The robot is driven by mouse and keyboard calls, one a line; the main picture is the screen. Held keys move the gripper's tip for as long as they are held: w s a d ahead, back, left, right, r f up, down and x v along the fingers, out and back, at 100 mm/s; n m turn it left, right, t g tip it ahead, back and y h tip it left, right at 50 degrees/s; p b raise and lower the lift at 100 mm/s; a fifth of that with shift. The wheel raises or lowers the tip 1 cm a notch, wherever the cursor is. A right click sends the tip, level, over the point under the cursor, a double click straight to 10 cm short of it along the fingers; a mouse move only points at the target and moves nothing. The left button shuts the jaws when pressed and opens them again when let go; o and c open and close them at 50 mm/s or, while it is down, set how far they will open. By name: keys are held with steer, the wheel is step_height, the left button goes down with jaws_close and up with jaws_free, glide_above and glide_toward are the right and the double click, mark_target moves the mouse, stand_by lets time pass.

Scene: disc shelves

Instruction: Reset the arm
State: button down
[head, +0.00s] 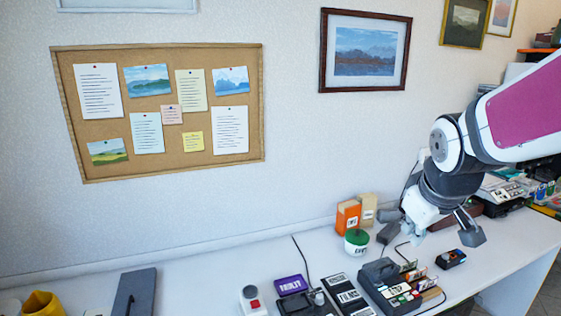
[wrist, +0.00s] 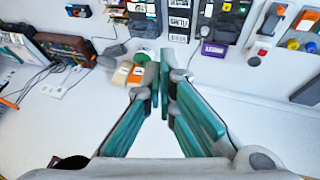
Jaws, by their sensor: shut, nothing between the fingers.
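My gripper (wrist: 162,85) is shut in the wrist view, with its green-padded fingers meeting near the tips and nothing held between them. In the head view my gripper (head: 428,218) hangs at the end of my arm on the right, above the back part of the white table (head: 210,280). The fingertips are hard to make out there. In the wrist view, the orange and tan boxes (wrist: 128,74) and the green-lidded jar (wrist: 143,57) lie beyond the fingers, close to the tips in the picture.
In the head view, an orange box (head: 347,216) and a green-lidded jar (head: 356,242) stand left of my gripper. A purple case (head: 290,284), a dark rack of discs (head: 385,280) and a red-button box (head: 252,300) are in front. The table's left-middle is clear.

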steer(key=s+a+r+m+y, duration=0.1)
steer(key=s+a+m, duration=0.1)
steer(key=s, duration=0.7)
steer(key=s+a+r+m, duration=0.1)
steer(key=s+a, duration=0.3)
steer(key=s, duration=0.6)
steer(key=shift+r+m+y, duration=0.4)
steer(key=shift+r, duration=0.05)
